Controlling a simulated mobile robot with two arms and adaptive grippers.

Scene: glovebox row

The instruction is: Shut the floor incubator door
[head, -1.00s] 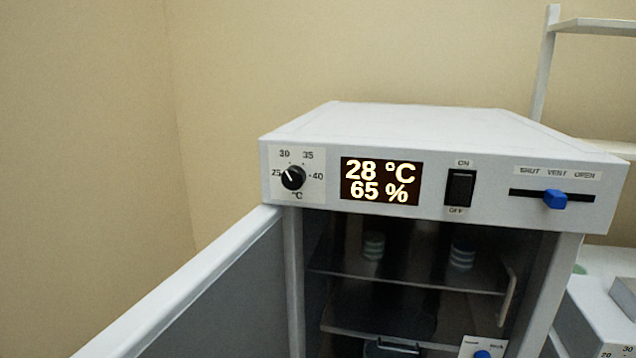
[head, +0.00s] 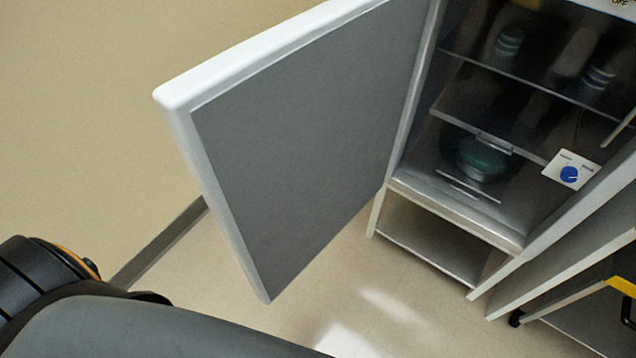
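The floor incubator door (head: 300,140) stands wide open, swung out to the left of the cabinet. It has a white rim and a grey inner face. The floor incubator (head: 455,212) is at the upper right, its upper part cut off by the frame. Behind what looks like a dark glass inner door are shelves (head: 480,128) with striped stacks and a green round item (head: 482,158). Neither gripper is in view.
Bare floor (head: 380,300) lies below the door and in front of the incubator. A beige wall (head: 90,110) with a grey baseboard (head: 165,245) is at the left, behind the door. Another unit with a yellow edge (head: 622,286) and a dark caster (head: 516,318) stands at the lower right.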

